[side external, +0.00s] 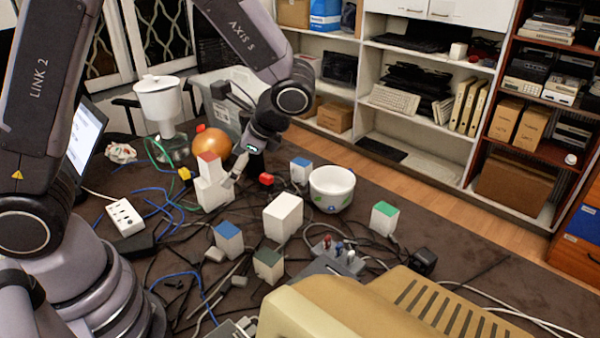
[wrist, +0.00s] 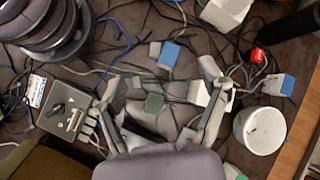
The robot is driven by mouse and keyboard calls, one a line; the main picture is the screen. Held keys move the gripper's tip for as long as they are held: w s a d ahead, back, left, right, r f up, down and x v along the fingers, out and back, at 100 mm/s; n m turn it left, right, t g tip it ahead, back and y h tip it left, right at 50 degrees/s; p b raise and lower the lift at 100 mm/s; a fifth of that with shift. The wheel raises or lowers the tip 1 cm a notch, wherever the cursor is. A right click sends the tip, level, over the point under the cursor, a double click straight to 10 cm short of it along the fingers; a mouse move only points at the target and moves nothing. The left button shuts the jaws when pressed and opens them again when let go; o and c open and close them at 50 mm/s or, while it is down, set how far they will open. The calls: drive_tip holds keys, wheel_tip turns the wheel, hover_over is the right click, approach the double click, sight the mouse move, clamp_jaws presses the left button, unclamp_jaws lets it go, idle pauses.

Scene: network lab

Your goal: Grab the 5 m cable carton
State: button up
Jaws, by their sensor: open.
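Several small white cartons with differently coloured tops stand on the dark table. No length label is readable, so I cannot tell which is the 5 m one. A tall carton has a red top (side external: 210,184). A plain white carton (side external: 283,218) stands near the middle. Blue-topped cartons (side external: 228,238) (side external: 301,171), a dark-green-topped one (side external: 268,265) and a bright-green-topped one (side external: 384,218) stand around it. My gripper (side external: 246,166) is open and empty, above the table. In the wrist view its fingers (wrist: 162,80) spread over the blue-topped (wrist: 169,54) and dark-green-topped (wrist: 154,103) cartons.
A white bowl (side external: 332,188) stands to the right, with an orange ball (side external: 211,143) behind. A beige case (side external: 370,308) fills the near edge.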

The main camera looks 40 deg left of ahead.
sight(227, 229)
drive_tip(key=d+f+m+y, duration=0.1)
drive_tip(key=f+m+y, duration=0.1)
drive_tip(key=f, duration=0.3)
drive_tip(key=w+d+f+m+y, duration=0.1)
drive_tip(key=f+m+y, duration=0.1)
drive_tip(key=f, duration=0.3)
drive_tip(key=d+f+m+t+y, duration=0.1)
drive_tip(key=f+m+y, duration=0.1)
drive_tip(key=f, duration=0.4)
drive_tip(key=shift+w+f+m, duration=0.1)
drive_tip(key=shift+w+m, duration=0.3)
drive_tip(key=shift+m, duration=0.4)
drive_tip(key=shift+a+f+y, duration=0.15)
drive_tip(key=shift+f+y, duration=0.1)
drive_tip(key=shift+y, duration=0.05)
drive_tip(key=x, duration=0.7)
drive_tip(key=shift+a+f, duration=0.1)
drive_tip(key=shift+f, duration=0.05)
drive_tip(key=shift+f+x, duration=0.1)
drive_tip(key=shift+x, duration=1.4)
drive_tip(key=shift+f+x, duration=0.15)
drive_tip(key=shift+x, duration=1.4)
drive_tip(key=c, duration=1.3)
